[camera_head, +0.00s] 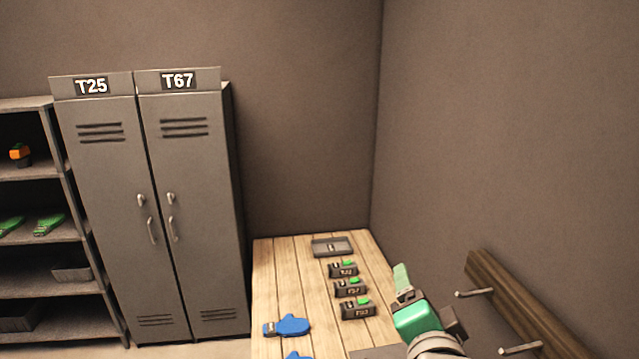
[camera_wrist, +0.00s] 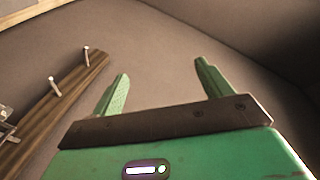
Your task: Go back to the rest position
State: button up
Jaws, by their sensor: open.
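My gripper (camera_head: 402,281) is at the lower right in the head view, above the right side of the wooden table and near the right wall. In the wrist view my gripper (camera_wrist: 160,88) shows two green fingers spread wide apart, with nothing between them. Bare wall lies beyond the fingertips. The gripper touches nothing that I can see.
A wooden rail (camera_head: 510,320) with metal pegs is on the wall right of my gripper. Lockers (camera_head: 190,200) and a shelf (camera_head: 35,240) stand left.

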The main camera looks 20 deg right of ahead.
jog(key=s+a+r+n+t+y, duration=0.3)
jog(key=s+a+r+n+t, duration=0.2)
jog(key=a+r, duration=0.6)
jog(key=s+a+r+n+t+y, duration=0.3)
jog(key=s+a+r+n, duration=0.6)
jog(key=a, duration=0.7)
notch_tip(320, 180, up, 2)
jog(key=shift+s+n+t, duration=0.15)
jog(key=shift+n+t, duration=0.45)
jog(key=shift+t, duration=0.4)
